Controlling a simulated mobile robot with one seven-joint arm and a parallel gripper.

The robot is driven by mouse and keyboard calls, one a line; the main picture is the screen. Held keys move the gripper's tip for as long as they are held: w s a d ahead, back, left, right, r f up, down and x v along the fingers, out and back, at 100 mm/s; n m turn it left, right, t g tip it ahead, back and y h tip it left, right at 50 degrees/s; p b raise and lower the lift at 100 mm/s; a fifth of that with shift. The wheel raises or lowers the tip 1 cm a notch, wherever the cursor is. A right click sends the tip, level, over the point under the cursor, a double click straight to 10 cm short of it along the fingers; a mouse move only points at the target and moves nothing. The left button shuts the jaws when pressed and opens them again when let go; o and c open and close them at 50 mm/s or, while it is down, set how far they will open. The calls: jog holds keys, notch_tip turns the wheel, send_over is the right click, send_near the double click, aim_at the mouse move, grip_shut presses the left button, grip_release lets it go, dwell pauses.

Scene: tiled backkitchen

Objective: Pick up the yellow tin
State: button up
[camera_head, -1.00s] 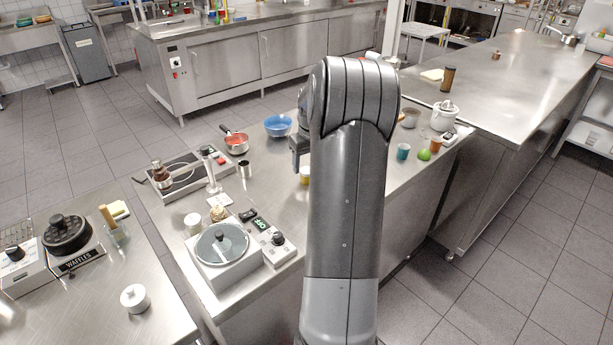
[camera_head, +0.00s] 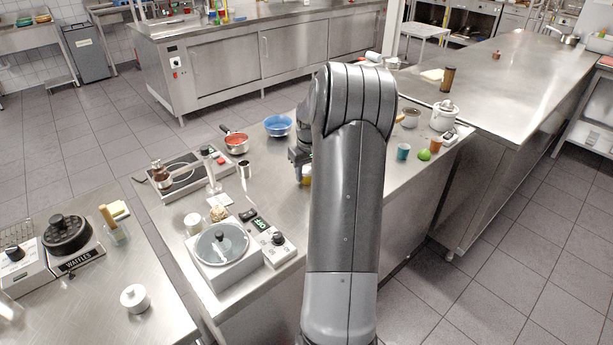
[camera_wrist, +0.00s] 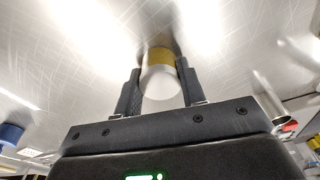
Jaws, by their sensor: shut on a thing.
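The yellow tin (camera_wrist: 159,56) is between the two fingers of my gripper (camera_wrist: 160,76) in the wrist view. It has a yellow side and a pale round end facing the camera. The fingers are shut on it, one on each side. In the head view only a small yellow part of the tin (camera_head: 307,176) shows beside my arm, below my gripper (camera_head: 301,163). It is at the steel counter (camera_head: 285,200); I cannot tell whether it touches the surface.
A blue bowl (camera_head: 278,125) and a red pan (camera_head: 235,142) stand behind the gripper. A teal cup (camera_head: 403,151) and a green fruit (camera_head: 424,154) are right of my arm.

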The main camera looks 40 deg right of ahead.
jog(key=shift+c, duration=0.8)
jog(key=shift+r, duration=0.1)
